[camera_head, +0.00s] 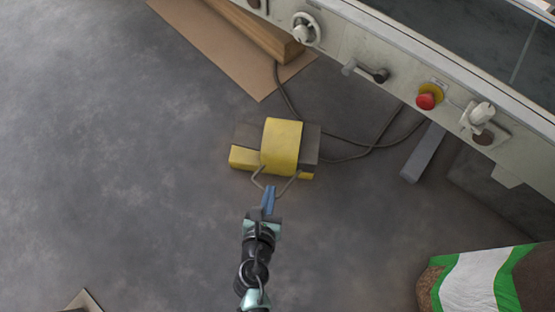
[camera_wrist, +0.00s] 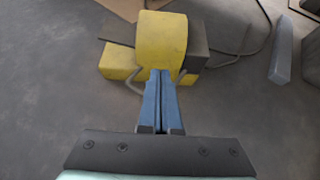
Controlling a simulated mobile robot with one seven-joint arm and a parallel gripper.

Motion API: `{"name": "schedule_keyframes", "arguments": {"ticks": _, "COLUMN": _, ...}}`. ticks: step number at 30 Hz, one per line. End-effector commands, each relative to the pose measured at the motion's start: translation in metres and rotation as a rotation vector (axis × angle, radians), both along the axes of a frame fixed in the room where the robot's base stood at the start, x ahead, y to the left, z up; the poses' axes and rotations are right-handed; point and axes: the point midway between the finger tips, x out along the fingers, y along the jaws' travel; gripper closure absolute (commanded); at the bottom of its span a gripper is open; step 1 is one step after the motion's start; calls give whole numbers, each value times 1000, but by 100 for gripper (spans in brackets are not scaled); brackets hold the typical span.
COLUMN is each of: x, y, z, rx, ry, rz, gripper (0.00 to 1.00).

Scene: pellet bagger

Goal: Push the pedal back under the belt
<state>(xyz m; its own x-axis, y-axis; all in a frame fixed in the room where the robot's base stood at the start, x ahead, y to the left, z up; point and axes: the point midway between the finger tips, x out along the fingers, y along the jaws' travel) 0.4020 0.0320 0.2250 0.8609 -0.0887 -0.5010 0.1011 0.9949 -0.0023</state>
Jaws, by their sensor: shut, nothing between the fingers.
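The yellow and dark grey foot pedal (camera_head: 282,146) stands on the floor in the head view, in front of the machine with the belt. It has a yellow curved hood and a thin metal loop on its near side. My gripper (camera_head: 269,188) is shut and empty, its blue fingers at the near side of the pedal by the loop. In the wrist view the pedal (camera_wrist: 160,42) fills the upper middle, and my gripper (camera_wrist: 160,73) points at its hood. The fingertips overlap the hood's lower edge there; I cannot tell whether they touch.
The machine's front panel (camera_head: 385,52) runs along the upper right, with a red button (camera_head: 427,97) and knobs. A dark cable (camera_head: 360,147) trails behind the pedal. A grey machine leg (camera_head: 423,152) stands to the right. A pellet bag (camera_head: 478,280) lies lower right. The left floor is clear.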

Motion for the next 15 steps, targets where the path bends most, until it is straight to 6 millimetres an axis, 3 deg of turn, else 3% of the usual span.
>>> {"name": "schedule_keyframes", "arguments": {"ticks": 11, "x": 71, "y": -7, "z": -44, "rx": 4, "ry": -3, "rz": -3, "gripper": 100}}
{"name": "schedule_keyframes", "arguments": {"ticks": 15, "x": 92, "y": -10, "z": -39, "rx": 4, "ry": -3, "rz": -4, "gripper": 100}}
